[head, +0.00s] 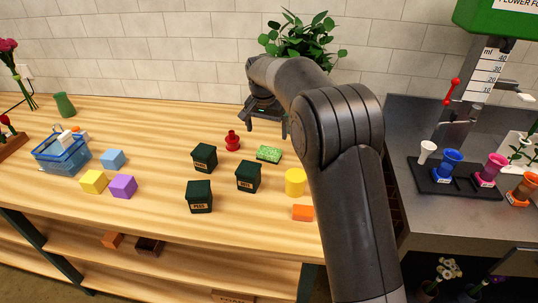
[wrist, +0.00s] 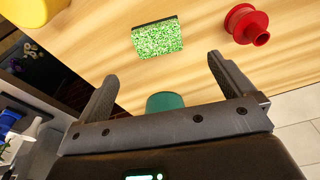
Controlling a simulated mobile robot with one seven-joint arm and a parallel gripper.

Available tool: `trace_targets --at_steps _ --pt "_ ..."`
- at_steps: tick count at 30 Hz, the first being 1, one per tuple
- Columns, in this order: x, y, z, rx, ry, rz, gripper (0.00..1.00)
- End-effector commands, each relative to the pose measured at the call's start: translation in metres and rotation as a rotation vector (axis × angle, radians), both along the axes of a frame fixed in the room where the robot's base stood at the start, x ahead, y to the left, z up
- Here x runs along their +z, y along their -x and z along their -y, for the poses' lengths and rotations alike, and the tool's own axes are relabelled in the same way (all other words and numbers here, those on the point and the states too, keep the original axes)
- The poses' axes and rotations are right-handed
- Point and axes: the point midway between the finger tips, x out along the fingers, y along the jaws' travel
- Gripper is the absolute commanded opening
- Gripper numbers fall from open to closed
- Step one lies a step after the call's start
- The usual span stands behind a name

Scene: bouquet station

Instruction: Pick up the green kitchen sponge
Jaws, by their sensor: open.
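The green kitchen sponge (head: 269,154) is a speckled green block lying flat on the wooden table, right of the middle of the head view. It also shows in the wrist view (wrist: 158,38), at the top centre, beyond my fingertips. My gripper (head: 265,122) is open and empty in the head view, above the table and behind the sponge. In the wrist view my gripper's two fingers (wrist: 160,75) stand wide apart, with the sponge apart from both.
A red spool-like object (head: 232,141) stands left of the sponge. Dark green boxes (head: 248,177) stand in front and left, and a yellow cylinder (head: 295,182) is at front right. An orange block (head: 302,212) lies nearer. A leafy plant (head: 302,36) is behind my arm.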

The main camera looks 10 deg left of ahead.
Motion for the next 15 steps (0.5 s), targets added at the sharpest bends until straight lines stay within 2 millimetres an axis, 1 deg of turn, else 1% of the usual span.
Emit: trace_targets --at_steps 3,6,9,15 --pt "-0.021 -0.002 0.001 0.0 0.002 -0.005 0.98" --pt "-0.035 -0.004 0.002 0.0 0.001 -0.003 0.98" --pt "-0.046 -0.006 0.002 0.0 0.002 -0.002 0.98" --pt "-0.057 -0.007 0.003 0.0 0.001 -0.003 0.98"
